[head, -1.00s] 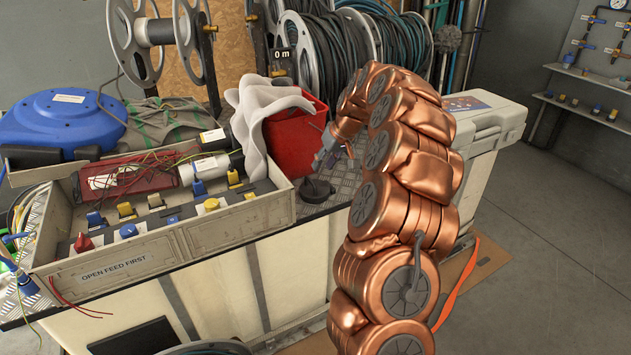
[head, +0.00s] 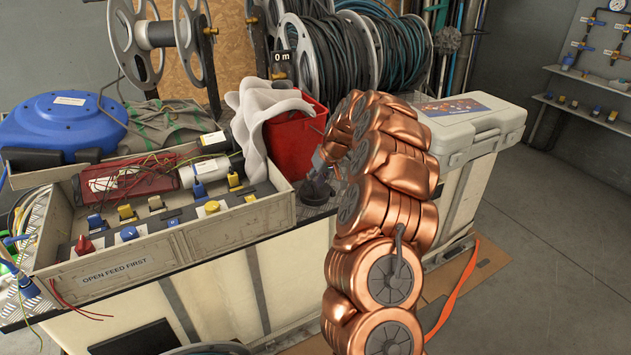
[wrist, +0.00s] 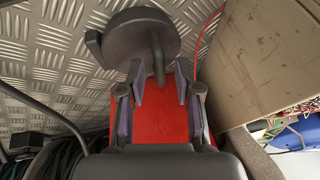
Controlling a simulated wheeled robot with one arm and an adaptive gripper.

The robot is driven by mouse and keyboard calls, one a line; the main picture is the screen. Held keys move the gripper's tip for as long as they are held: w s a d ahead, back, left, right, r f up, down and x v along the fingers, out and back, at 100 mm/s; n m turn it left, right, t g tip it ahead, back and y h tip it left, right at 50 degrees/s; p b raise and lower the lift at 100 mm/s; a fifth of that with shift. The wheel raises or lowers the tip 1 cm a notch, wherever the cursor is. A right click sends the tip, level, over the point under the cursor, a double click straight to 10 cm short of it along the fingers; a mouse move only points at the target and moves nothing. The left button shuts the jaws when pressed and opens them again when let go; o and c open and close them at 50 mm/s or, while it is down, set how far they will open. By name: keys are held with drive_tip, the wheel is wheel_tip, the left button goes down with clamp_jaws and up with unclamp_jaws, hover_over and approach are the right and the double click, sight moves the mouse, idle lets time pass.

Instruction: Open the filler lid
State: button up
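The filler lid (head: 317,194) is a small dark round cap on the metal tread-plate top, right of the open parts box in the head view. It seems to lie flat. In the wrist view the lid (wrist: 138,36) is a thick dark disc with a small tab at its left edge and a thin dark handle (wrist: 157,58) reaching toward my fingers. My gripper (wrist: 160,70) is open, its purple-padded fingers on either side of the handle's end, with gaps visible. In the head view my gripper (head: 319,170) is just above the lid, partly hidden by my copper arm.
A red bin (head: 298,143) with a pale cloth (head: 262,118) stands close behind the lid. The parts box (head: 205,238) stands close on the left. A grey case (head: 470,127) lies to the right, behind my arm. Hose reels (head: 335,55) stand at the back.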

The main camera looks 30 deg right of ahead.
clamp_jaws()
